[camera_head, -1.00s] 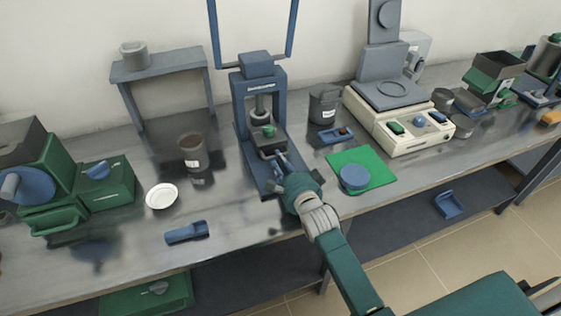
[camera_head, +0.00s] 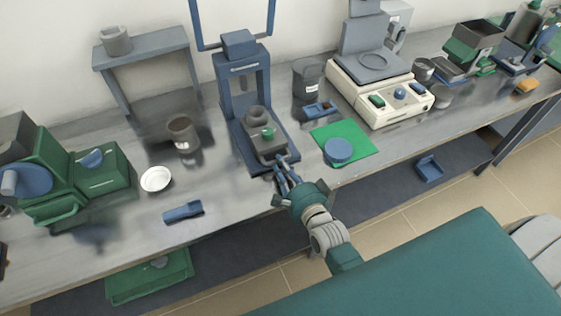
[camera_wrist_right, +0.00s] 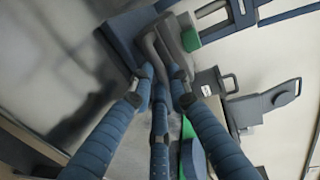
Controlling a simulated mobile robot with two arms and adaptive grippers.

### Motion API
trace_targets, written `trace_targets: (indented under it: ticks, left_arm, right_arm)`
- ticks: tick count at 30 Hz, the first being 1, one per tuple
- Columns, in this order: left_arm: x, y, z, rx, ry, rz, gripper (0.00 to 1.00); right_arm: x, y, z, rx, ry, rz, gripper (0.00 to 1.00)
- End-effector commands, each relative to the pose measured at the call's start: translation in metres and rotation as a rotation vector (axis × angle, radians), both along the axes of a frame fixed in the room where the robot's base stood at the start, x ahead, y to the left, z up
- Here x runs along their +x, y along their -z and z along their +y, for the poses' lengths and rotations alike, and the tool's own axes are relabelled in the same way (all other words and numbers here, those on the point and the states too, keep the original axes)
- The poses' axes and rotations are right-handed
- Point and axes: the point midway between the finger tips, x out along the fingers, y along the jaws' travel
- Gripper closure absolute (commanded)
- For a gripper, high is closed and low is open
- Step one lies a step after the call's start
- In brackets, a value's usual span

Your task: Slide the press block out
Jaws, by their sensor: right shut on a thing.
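The press block (camera_head: 268,148) is a grey block with a dark ring (camera_head: 257,115) and a small green piece (camera_head: 267,132) on top. It sits on the blue press (camera_head: 246,92), toward the front of its base. My right gripper (camera_head: 283,165) is shut on the block's front end. In the right wrist view, the fingers (camera_wrist_right: 160,76) close around the end of the grey block (camera_wrist_right: 164,42), hiding part of it. My left gripper is not in view.
A green mat (camera_head: 362,134) with a round blue piece (camera_head: 338,150) lies right of the press. A white dish (camera_head: 156,179), a dark cup (camera_head: 184,134) and a blue scoop (camera_head: 183,211) are to the left.

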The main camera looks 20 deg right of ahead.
Motion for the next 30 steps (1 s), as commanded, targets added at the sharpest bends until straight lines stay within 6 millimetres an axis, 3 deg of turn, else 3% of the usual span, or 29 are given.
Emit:
trace_targets:
  ticks: [1,2,3,16,30]
  left_arm:
    - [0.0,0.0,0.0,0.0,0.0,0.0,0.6]
    - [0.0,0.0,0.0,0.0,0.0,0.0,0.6]
    - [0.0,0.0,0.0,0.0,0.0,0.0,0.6]
    - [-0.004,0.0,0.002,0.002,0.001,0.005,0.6]
    - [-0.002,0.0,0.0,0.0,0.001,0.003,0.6]
  right_arm:
    - [-0.003,0.005,0.001,0.0,-0.001,0.011,1.0]
    - [-0.003,0.005,0.001,0.0,-0.001,0.011,0.78]
    - [-0.003,0.005,0.001,0.0,-0.001,0.011,0.75]
    - [-0.008,0.002,0.0,0.0,-0.001,0.007,0.75]
    - [-0.098,-0.016,-0.003,0.0,-0.001,0.009,0.75]
